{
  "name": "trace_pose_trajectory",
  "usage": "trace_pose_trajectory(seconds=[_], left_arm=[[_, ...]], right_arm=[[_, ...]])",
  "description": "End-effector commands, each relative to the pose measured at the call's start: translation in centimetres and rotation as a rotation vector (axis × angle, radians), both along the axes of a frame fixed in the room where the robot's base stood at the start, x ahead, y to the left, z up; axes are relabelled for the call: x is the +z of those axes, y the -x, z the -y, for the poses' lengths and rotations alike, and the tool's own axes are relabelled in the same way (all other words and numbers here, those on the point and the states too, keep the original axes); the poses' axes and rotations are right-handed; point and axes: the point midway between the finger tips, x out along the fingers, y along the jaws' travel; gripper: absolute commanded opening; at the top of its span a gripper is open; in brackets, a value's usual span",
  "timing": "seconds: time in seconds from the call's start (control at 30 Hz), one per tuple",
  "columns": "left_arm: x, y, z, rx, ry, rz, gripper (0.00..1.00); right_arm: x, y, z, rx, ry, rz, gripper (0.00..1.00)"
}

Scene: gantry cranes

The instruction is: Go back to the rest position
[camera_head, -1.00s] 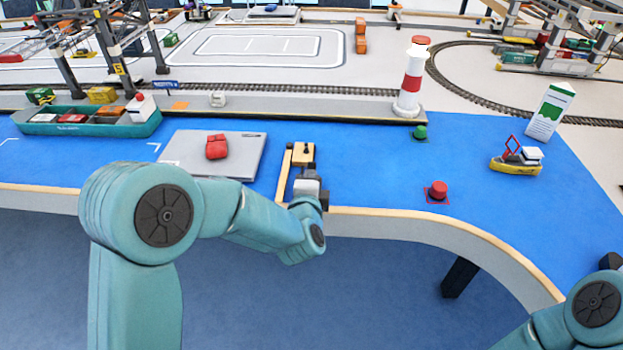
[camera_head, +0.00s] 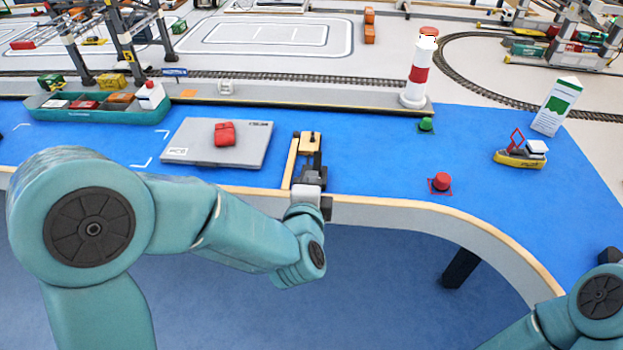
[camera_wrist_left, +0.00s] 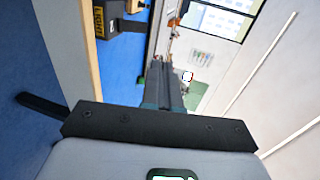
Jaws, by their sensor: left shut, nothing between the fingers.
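My left gripper (camera_head: 311,172) is at the front edge of the blue table in the head view, reaching inward from the left arm. Its dark fingers are shut with nothing between them. They lie just in front of a small wooden-topped box (camera_head: 310,144), and I cannot tell whether they touch it. In the left wrist view, the closed dark fingers (camera_wrist_left: 163,85) point away from the camera. My right arm shows only at the lower right edge of the head view; its fingers are out of frame.
A grey plate (camera_head: 186,147) with a red block (camera_head: 224,133) lies left of the gripper. A red button (camera_head: 441,181), a green button (camera_head: 426,124), a lighthouse (camera_head: 417,75) and a yellow boat (camera_head: 519,160) stand to the right. A loaded ship (camera_head: 72,115) is far left. The table's front edge curves.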

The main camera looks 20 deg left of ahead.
Motion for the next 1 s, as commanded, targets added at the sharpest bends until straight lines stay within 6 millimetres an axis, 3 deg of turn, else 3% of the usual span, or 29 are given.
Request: trace_pose_trajectory(seconds=[0.3, 0.37, 0.43, 0.57, 0.67, 0.7, 0.8, 0.9, 1.0], left_arm=[[0.0, 0.1, 0.0, 0.001, 0.0, -0.001, 0.0], [0.0, 0.0, -0.8, 0.017, 0.0, -0.009, 0.0], [-1.3, -0.1, -2.4, 0.051, -0.011, -0.055, 0.0], [-7.5, 1.2, -6.1, 0.094, -0.049, -0.239, 0.0], [-14.0, 4.1, -6.5, 0.078, 0.091, -0.415, 0.0], [-16.5, 5.7, -6.2, 0.087, 0.195, -0.484, 0.0], [-21.3, 10.1, -4.6, 0.156, 0.49, -0.647, 0.0], [-24.5, 14.5, -2.4, 0.284, 0.778, -0.798, 0.0], [-26.2, 18.7, -0.1, 0.463, 1.034, -0.937, 0.0]], right_arm=[[0.1, 0.0, 0.0, 0.0, 0.0, 0.0, 0.43], [0.4, 0.0, 0.0, 0.0, 0.0, 0.0, 0.43], [1.3, 0.0, 0.0, 0.0, 0.0, 0.0, 0.43], [3.6, 0.0, 0.0, 0.0, 0.0, 0.0, 0.43], [5.1, 0.0, 0.0, 0.0, 0.0, 0.0, 0.43], [5.5, 0.0, 0.0, 0.0, 0.0, 0.0, 0.43], [6.4, 0.0, 0.0, 0.0, 0.0, 0.0, 0.43], [6.9, 0.0, 0.0, 0.0, 0.0, 0.0, 0.43], [7.0, 0.0, 0.0, 0.0, 0.0, 0.0, 0.43]])
